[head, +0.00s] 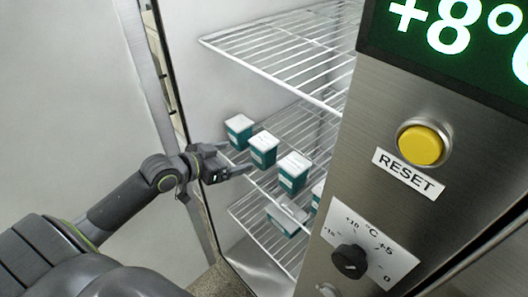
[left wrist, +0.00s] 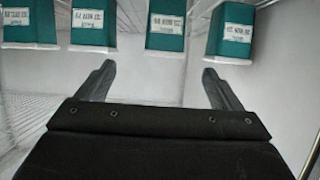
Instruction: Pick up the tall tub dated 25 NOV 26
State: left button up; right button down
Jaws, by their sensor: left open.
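Several teal tubs with white lids stand in a row on the middle wire shelf: a back-left tub (head: 239,133), a second tub (head: 263,151), a third tub (head: 293,177) and one partly hidden by the panel (head: 317,197). In the left wrist view the teal tubs (left wrist: 166,33) line the top edge, with white labels whose dates I cannot read surely, so I cannot tell which is dated 25 NOV 26. My left gripper (head: 237,159) is open and empty just in front of the row. It shows in the left wrist view (left wrist: 158,70) with its fingers apart. My right gripper is not in view.
An empty upper wire shelf (head: 285,45) is above the tubs. A lower shelf (head: 250,222) holds another teal tub (head: 285,218). The steel control panel (head: 455,125) with a yellow reset button (head: 420,145) and a dial (head: 350,261) blocks the right side.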

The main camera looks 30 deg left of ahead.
aim_at(256, 149)
pick_arm(q)
jog(key=p+x, duration=0.1)
jog(key=x, duration=0.7)
jog(key=shift+w+d, duration=0.1)
jog(key=shift+w, duration=0.1)
jog(key=shift+w+f+p, duration=0.1)
jog(key=shift+w+p, duration=0.4)
jog(key=shift+w, duration=0.1)
jog(key=p+x, duration=0.1)
jog(key=x, duration=0.2)
jog(key=shift+w, duration=0.15)
jog(key=shift+w+f, duration=0.2)
jog(key=shift+w, duration=0.2)
jog(key=shift+c, duration=0.2)
jog(key=shift+r, duration=0.1)
jog(key=c, duration=1.3)
